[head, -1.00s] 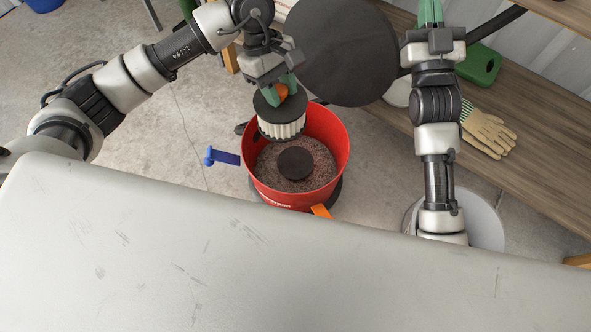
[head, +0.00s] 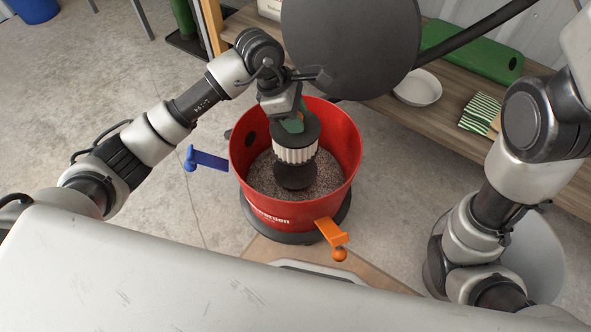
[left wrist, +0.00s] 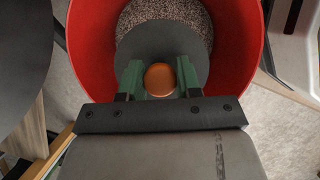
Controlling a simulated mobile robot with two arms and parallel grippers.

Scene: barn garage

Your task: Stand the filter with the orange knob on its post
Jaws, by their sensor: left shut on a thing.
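The filter (head: 295,152) has a white pleated body and a dark round top. My left gripper (head: 291,122) is shut on its orange knob, which shows between the green fingers in the left wrist view (left wrist: 160,80). The filter hangs upright inside the mouth of the red drum (head: 252,188). The dark post (head: 293,178) stands in grey debris in the drum, directly below the filter in the head view. The filter hides the post's top, so I cannot tell whether they touch. My right gripper is out of view; only its arm shows at the right.
A blue latch (head: 207,159) and an orange latch (head: 332,235) stick out from the drum. A large dark disc (head: 350,45) stands behind it. A wooden bench (head: 455,136) at the back right bears a white bowl (head: 417,88) and a striped glove (head: 480,112).

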